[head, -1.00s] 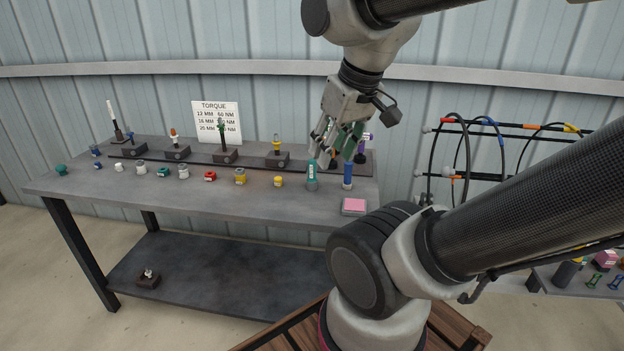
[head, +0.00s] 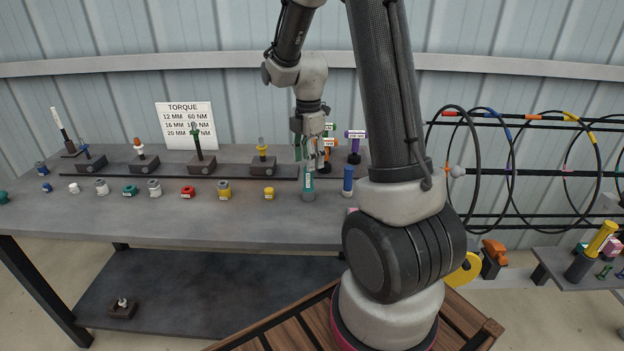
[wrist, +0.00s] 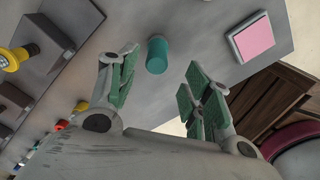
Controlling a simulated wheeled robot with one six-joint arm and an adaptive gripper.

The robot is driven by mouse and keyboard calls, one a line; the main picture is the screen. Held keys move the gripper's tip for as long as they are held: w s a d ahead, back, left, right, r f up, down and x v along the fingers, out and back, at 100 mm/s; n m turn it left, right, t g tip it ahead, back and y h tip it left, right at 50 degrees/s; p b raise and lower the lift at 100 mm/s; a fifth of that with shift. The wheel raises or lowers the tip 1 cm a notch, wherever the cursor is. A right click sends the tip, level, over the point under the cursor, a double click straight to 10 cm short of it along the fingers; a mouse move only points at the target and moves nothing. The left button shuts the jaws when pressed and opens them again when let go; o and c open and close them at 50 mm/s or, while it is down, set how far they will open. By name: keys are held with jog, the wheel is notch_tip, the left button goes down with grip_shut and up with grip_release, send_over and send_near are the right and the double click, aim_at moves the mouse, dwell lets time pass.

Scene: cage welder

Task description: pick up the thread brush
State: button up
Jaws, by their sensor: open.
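No label that I can read names the thread brush. A teal upright cylinder (head: 308,186) with a pale label stands on the grey bench (head: 250,219), near its right end. Its round teal top (wrist: 157,54) shows in the wrist view between the fingers. My gripper (head: 309,160) is open and points down just above this cylinder, empty. In the wrist view its green-padded fingers stand apart on either side of the cylinder, with space on both sides. A blue cylinder (head: 348,180) stands just to the right.
Several small coloured fittings, such as a yellow one (head: 269,193), line the bench to the left. A raised strip with dark holders (head: 202,166) runs behind. Labelled tools, one purple (head: 355,141), stand behind the gripper. A pink-topped pad (wrist: 254,38) lies near the bench edge.

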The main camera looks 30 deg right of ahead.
aim_at(308, 180)
jog(key=shift+w+d+f, duration=0.1)
jog(key=shift+d+f, duration=0.05)
jog(key=shift+f, duration=0.35)
notch_tip(308, 180, down, 7)
jog(key=shift+w+f, duration=0.15)
grip_shut()
